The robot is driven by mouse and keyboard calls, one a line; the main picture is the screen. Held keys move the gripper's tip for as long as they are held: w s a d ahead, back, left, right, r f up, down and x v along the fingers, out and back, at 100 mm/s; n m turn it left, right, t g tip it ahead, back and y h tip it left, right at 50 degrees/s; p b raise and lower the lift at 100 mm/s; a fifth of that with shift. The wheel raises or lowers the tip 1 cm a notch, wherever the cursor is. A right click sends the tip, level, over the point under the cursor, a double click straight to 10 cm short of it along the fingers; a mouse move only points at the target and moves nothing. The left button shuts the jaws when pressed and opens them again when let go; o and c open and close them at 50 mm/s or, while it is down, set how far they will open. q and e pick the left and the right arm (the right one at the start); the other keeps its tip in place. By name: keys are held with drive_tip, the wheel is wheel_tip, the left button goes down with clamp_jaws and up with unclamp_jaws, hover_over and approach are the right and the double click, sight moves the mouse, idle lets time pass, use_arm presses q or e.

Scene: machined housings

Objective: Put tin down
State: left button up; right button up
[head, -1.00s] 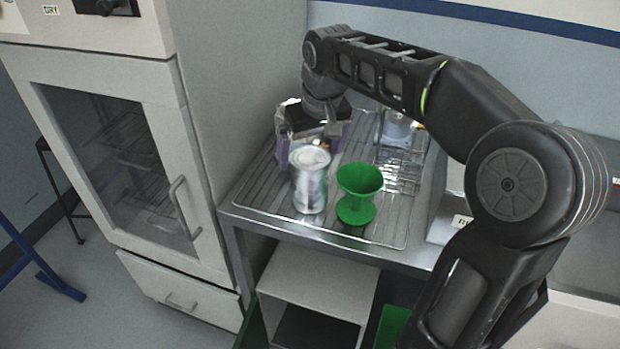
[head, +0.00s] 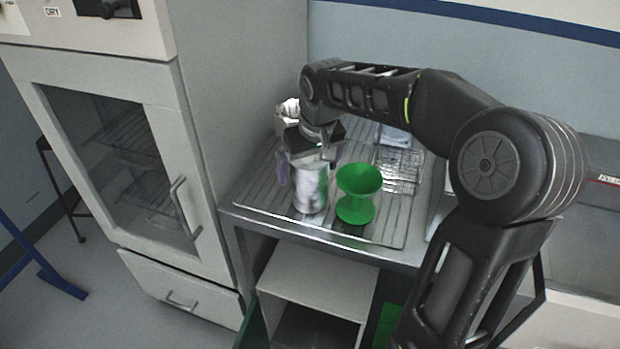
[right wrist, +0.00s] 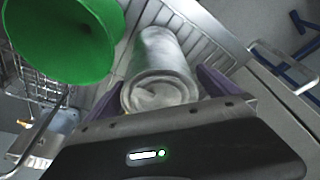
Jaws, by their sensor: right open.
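The silver tin (head: 311,187) stands upright on the wire rack on top of the steel bench in the head view. My right gripper (head: 306,160) is down at the tin from behind, covering its top in that view. In the right wrist view the tin (right wrist: 160,58) lies between the purple fingers of my right gripper (right wrist: 168,82). The jaws are open around it. Whether a finger touches the tin I cannot tell. My left gripper is not in view.
A green funnel-shaped piece (head: 357,192) stands just right of the tin. A wire basket (head: 398,170) is behind it. A tall cabinet (head: 222,100) with a glazed door rises at the left. The rack's (head: 385,232) front right is bare.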

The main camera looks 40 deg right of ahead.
drive_tip(key=shift+c, duration=0.2)
drive_tip(key=c, duration=2.1)
